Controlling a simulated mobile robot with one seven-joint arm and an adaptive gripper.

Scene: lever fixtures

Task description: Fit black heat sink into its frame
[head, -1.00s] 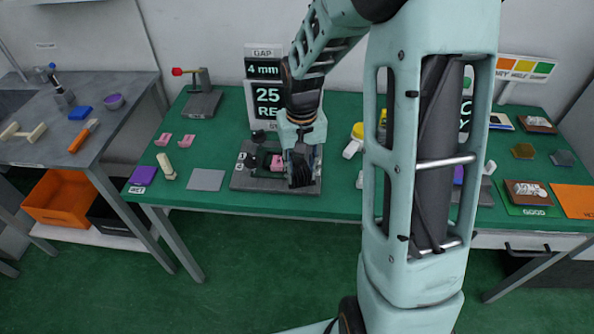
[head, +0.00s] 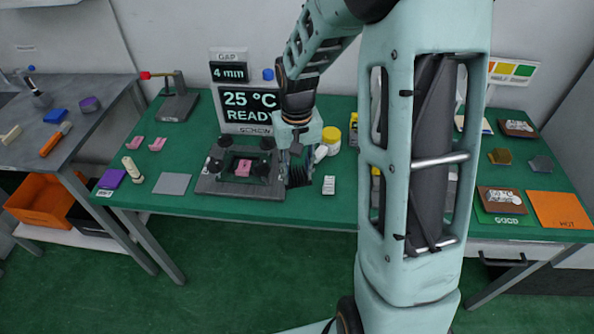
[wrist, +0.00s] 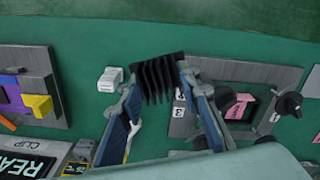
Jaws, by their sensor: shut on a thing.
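The black heat sink (head: 299,176), a finned block, is gripped in my gripper (head: 298,160). In the wrist view the heat sink (wrist: 158,78) sits between the two blue-padded fingertips (wrist: 160,92), fins showing. The grey frame fixture (head: 208,185) lies just left of my gripper in the head view, with black knobs around its opening and a pink pad (head: 243,167) inside. The heat sink is apart from the frame's opening.
A small white block (head: 329,185) lies right of the heat sink. Behind stands a display reading 25 °C READY (head: 249,107). A grey pad (head: 172,184) and pink pieces (head: 157,144) lie left of the frame. A clip fixture (wrist: 50,85) shows left in the wrist view.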

